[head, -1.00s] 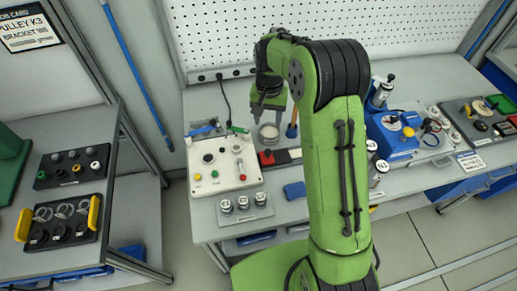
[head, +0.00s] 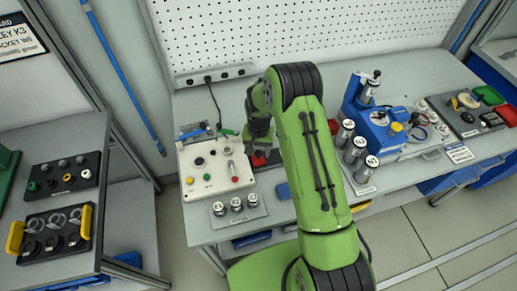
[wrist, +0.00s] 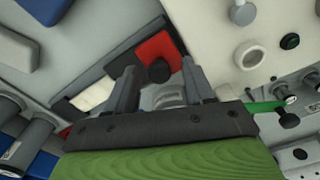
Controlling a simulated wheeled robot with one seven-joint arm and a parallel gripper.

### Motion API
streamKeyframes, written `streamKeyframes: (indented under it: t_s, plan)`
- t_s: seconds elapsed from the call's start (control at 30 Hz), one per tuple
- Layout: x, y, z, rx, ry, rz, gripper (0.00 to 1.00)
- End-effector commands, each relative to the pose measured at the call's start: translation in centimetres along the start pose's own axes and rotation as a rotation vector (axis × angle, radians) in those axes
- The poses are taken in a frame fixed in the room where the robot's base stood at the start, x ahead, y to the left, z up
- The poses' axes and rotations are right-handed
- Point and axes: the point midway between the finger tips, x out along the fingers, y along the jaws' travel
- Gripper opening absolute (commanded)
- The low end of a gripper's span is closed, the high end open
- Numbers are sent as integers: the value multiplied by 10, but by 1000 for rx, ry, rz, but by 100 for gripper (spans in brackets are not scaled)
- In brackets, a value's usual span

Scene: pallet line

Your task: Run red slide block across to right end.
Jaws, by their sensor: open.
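The red slide block (wrist: 155,50) sits on a dark rail (wrist: 113,60) in the wrist view, with a dark round knob (wrist: 159,72) on it. A pale patch (wrist: 94,93) lies on the rail further left in that view. In the head view the red block (head: 259,158) shows just below my gripper (head: 258,143), and my arm hides much of the rail. My gripper is open in the wrist view (wrist: 160,70). Its fingers stand either side of the knob, with gaps visible; I cannot tell the height between fingertips and knob.
A white control panel (head: 222,180) with buttons stands close left of the rail. Three silver-topped cylinders (head: 237,203) are in a front holder. A blue block (head: 284,191) lies in front. A blue fixture (head: 376,127) and several metal cylinders (head: 354,150) are right of my arm.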

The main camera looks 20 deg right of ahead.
Motion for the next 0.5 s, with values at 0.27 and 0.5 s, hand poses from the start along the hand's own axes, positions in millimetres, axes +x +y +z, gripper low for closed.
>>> streamKeyframes:
  t_s: [0.27, 0.5]
  plan:
    - [0, 0, 0, 0, 0, 0, 25]
    - [0, 0, 0, 0, 0, 0, 0]
